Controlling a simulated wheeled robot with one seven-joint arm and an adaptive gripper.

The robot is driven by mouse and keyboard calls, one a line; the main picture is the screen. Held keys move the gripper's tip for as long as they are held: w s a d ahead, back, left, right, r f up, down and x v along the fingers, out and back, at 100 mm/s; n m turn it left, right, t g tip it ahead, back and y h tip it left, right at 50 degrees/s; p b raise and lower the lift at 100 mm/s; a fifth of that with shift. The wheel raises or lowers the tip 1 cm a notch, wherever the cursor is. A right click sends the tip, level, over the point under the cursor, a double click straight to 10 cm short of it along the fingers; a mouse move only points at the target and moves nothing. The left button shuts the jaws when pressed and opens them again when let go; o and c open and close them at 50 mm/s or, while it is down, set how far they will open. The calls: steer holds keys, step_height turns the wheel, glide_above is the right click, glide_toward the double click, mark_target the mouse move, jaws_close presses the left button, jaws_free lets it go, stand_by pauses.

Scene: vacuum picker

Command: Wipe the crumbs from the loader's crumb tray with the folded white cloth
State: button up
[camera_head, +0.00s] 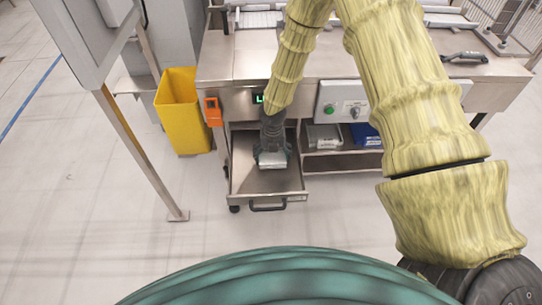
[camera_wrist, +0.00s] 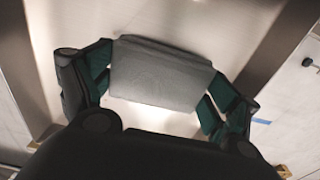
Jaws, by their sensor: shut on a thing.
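The folded cloth (camera_wrist: 163,75) looks pale grey-white and sits between the fingers of my gripper (camera_wrist: 158,92) in the wrist view. My gripper is shut on it. In the head view my gripper (camera_head: 271,155) points down into the pulled-out crumb tray (camera_head: 245,183), with the cloth (camera_head: 272,160) at its tip. The tray is a shallow metal drawer with a dark handle at its front. The cloth is low over the tray floor; I cannot tell whether it touches. I cannot make out crumbs in either view.
A yellow bin (camera_head: 181,112) stands left of the loader, near an orange box (camera_head: 213,112) on its side. A control panel (camera_head: 345,100) is right of my forearm. A shelf (camera_head: 340,162) right of the tray holds grey and blue items. The floor in front is clear.

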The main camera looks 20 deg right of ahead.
mark_target(273, 157)
step_height(273, 157, up, 3)
steer(key=shift+s+d+r+p, duration=0.1)
steer(key=shift+r+p, duration=0.1)
steer(key=shift+p, duration=0.4)
steer(key=shift+r+p, duration=1.9)
steer(key=shift+r, duration=0.2)
